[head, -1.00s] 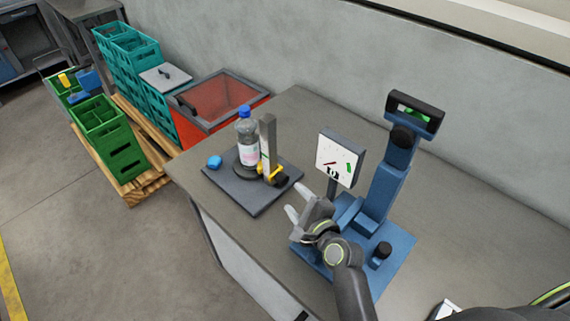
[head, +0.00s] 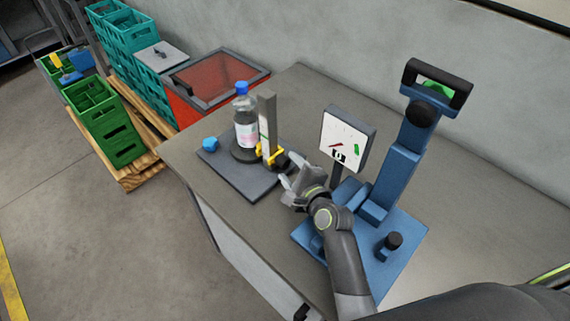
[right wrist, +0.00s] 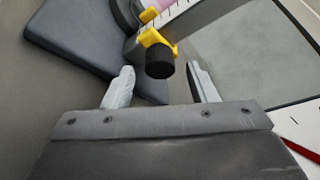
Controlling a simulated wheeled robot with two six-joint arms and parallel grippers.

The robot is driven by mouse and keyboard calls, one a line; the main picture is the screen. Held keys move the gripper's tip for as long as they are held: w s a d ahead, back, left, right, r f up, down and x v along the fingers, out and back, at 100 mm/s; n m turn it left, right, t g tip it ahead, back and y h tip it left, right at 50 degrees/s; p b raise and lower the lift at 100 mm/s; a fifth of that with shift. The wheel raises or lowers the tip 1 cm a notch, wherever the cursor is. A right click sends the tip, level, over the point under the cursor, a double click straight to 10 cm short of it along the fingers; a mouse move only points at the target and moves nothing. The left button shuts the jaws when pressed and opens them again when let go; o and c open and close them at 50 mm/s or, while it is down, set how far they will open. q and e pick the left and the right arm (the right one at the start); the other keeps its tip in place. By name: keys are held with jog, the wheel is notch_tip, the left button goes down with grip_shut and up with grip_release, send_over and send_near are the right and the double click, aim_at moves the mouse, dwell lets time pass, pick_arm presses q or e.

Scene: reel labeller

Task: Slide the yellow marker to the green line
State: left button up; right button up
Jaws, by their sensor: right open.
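The yellow marker (head: 268,150) sits low on an upright grey post (head: 267,115) beside a bottle (head: 245,125). A black knob (right wrist: 160,61) sticks out of the marker, which also shows in the right wrist view (right wrist: 150,38). The green line (head: 266,140) on the post looks slightly above the marker in the head view. My right gripper (head: 290,172) is open and empty, just right of the marker. In the right wrist view its fingers (right wrist: 160,84) stand on either side of the knob's line, with the knob ahead of the tips. My left gripper is not in view.
The bottle and post stand on a dark base plate (head: 245,187) with a blue knob (head: 210,144). A white dial panel (head: 343,137) and a blue stand (head: 400,155) are close to my right arm. Crates (head: 108,130) stand left of the table.

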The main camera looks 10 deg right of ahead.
aim_at(287, 165)
jog(key=shift+b+x, duration=0.45)
jog(key=shift+x, duration=1.35)
jog(key=shift+f, duration=0.1)
grip_shut()
